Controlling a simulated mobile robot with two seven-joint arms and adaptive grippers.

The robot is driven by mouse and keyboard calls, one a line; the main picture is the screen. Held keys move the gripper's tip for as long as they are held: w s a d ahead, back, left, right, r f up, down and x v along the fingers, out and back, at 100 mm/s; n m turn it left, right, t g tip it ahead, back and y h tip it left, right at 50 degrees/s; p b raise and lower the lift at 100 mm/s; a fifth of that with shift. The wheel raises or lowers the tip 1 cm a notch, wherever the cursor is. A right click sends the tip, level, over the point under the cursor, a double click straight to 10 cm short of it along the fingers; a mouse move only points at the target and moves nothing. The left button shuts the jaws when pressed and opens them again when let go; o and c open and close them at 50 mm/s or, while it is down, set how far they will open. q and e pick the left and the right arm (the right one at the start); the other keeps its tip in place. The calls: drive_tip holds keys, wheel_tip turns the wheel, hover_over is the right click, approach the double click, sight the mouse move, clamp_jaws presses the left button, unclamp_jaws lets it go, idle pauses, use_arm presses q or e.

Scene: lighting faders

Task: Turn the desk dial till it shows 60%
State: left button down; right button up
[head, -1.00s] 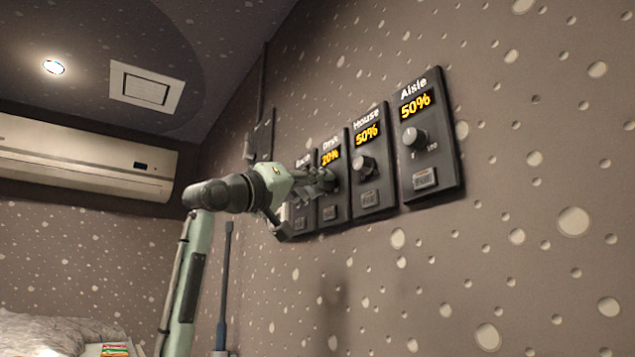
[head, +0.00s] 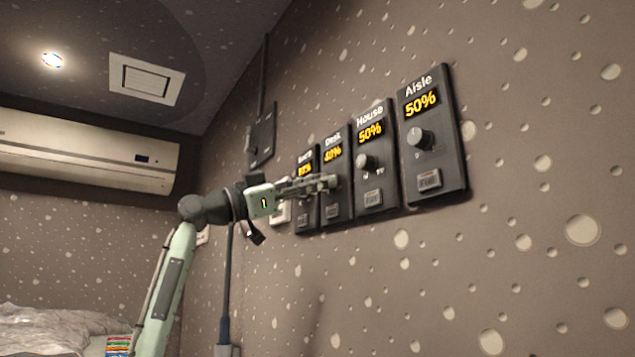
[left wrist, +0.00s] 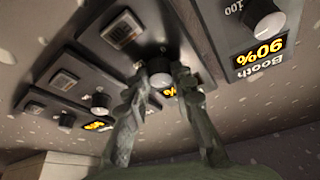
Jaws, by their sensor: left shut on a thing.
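The desk panel (head: 334,206) is a dark wall plate labelled Desk. Its yellow display (head: 332,153) is small and blurred and seems to read 40%. My left gripper (head: 331,183) reaches across from the left and hides the desk dial in the head view. In the left wrist view, the desk dial (left wrist: 160,79) is a dark round knob between the two fingers of my left gripper (left wrist: 162,74), which is shut on it. The desk display is mostly covered by a finger there. My right gripper is in neither view.
The House panel (head: 374,199) and Aisle panel (head: 450,172) to the right both read 50%. The Booth panel (left wrist: 222,28) is beside the desk panel and reads 90%. A dark wall box (head: 262,137) is further left. The wall right of the panels is free.

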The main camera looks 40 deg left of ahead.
use_arm(q)
drive_tip(key=shift+w+a+r+m+g+h, duration=0.2)
drive_tip(key=shift+m+g, duration=0.6)
drive_tip(key=shift+m, duration=1.2)
drive_tip(key=shift+s+d+f+m+g+h, duration=0.1)
drive_tip(key=shift+m+g+h, duration=0.5)
drive_tip(key=shift+m, duration=1.4)
drive_tip(key=shift+w+a+r+m+g, duration=0.15)
drive_tip(key=shift+m+g, duration=0.85)
drive_tip(key=shift+m, duration=1)
drive_tip(key=shift+s, duration=0.1)
drive_tip(key=c, duration=1.3)
unclamp_jaws()
drive_tip(key=v, duration=1.2)
